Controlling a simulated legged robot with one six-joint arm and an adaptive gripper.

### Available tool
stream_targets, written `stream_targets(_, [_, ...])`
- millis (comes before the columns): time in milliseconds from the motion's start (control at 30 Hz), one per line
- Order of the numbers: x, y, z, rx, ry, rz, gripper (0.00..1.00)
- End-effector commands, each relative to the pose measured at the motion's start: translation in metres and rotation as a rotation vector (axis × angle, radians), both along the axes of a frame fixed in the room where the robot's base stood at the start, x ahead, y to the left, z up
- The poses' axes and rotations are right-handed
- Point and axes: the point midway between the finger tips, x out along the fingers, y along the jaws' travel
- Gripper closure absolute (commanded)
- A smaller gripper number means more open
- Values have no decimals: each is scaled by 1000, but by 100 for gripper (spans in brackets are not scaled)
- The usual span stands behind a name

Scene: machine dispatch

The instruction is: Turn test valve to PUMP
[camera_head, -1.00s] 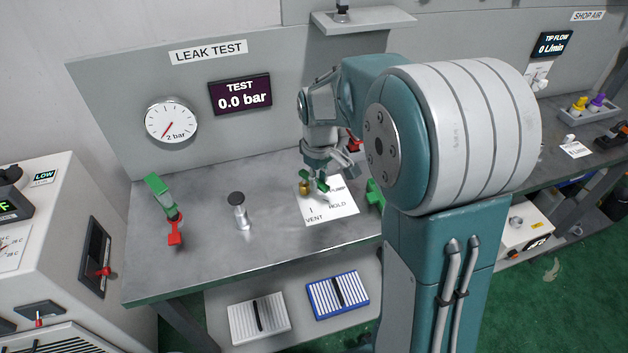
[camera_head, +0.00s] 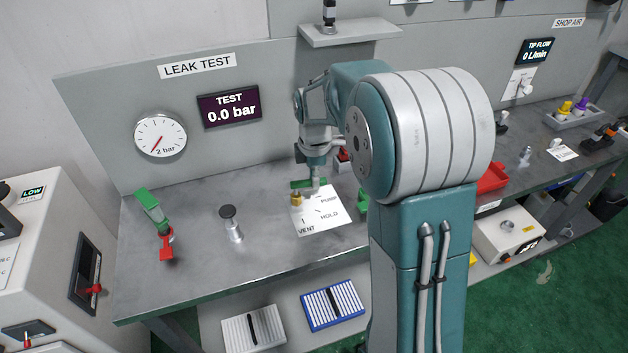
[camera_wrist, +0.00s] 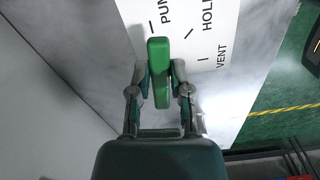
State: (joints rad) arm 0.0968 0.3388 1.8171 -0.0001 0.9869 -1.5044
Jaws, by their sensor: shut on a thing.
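The test valve has a green lever handle (camera_head: 308,184) above a brass body (camera_head: 297,198), beside a white card (camera_head: 322,223) marked PUMP, HOLD and VENT. My gripper (camera_head: 314,178) reaches down over the valve. In the wrist view my gripper (camera_wrist: 160,76) has one finger on each side of the green handle (camera_wrist: 161,55) and is shut on it. There the handle's far end points up, near the PUMP tick. The fingers partly cover the handle. The test display (camera_head: 232,110) reads 0.0 bar.
A gauge (camera_head: 160,137) hangs on the back panel. A shelf (camera_head: 350,30) juts out above. Another green part (camera_head: 363,202) sits just right of the card.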

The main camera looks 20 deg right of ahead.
Motion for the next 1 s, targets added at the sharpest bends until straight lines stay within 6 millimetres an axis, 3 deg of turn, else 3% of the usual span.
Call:
stream_targets(333, [8,-1,-1,0,-1,149,100])
stream_targets(900, [9,-1,-1,-1,-4,180,100])
stream_targets(933, [9,-1,-1,-1,-4,179,66])
stream_targets(1000, [9,-1,0,-1,-3,179,40])
